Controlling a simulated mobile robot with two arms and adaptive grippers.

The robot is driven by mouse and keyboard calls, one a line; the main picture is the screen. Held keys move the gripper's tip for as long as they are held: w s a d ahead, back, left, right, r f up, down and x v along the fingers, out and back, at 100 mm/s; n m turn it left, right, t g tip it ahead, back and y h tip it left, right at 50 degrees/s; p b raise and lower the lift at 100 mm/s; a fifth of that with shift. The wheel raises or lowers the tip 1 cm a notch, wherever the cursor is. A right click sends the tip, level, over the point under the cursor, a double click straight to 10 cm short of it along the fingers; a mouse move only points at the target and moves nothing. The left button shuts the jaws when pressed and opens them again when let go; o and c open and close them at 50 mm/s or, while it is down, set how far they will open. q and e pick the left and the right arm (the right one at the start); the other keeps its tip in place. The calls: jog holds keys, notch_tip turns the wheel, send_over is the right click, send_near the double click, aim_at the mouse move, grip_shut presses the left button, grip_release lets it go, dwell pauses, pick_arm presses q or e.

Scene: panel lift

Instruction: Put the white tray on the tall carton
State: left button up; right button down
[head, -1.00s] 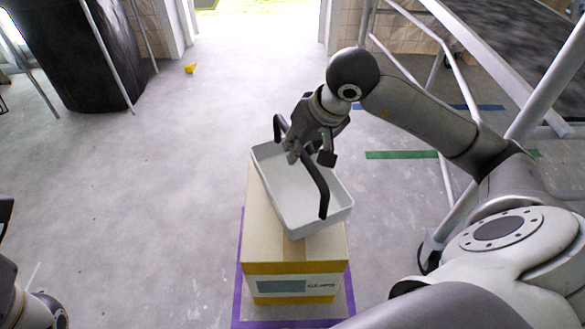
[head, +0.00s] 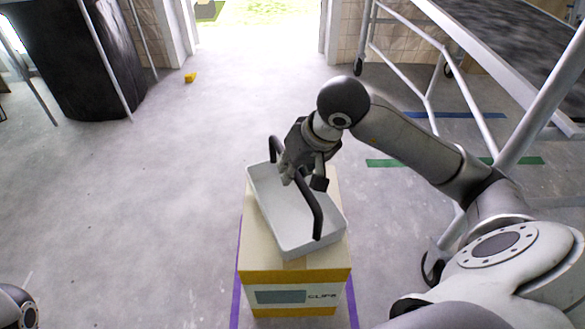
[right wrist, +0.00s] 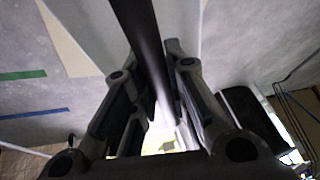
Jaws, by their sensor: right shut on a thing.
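The white tray (head: 278,205) has a black arched handle (head: 317,215) and looks empty. My right gripper (head: 303,182) is shut on the handle, which also runs between its fingers in the right wrist view (right wrist: 150,45). The tray is over the top of the tall carton (head: 255,262), turned at an angle to the carton's edges, and hides much of the top. I cannot tell whether the tray touches the carton. The carton is tan with yellow bands and a label on its front. My left gripper is out of view.
Purple tape (head: 237,275) marks the floor around the carton. A metal-framed platform (head: 500,60) stands at the right, near my right arm. A black draped object (head: 75,60) stands at the back left. The floor left of the carton is clear.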

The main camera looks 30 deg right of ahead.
jog(key=c, duration=1.4)
grip_release()
jog(key=shift+c, duration=0.2)
jog(key=shift+r, duration=0.1)
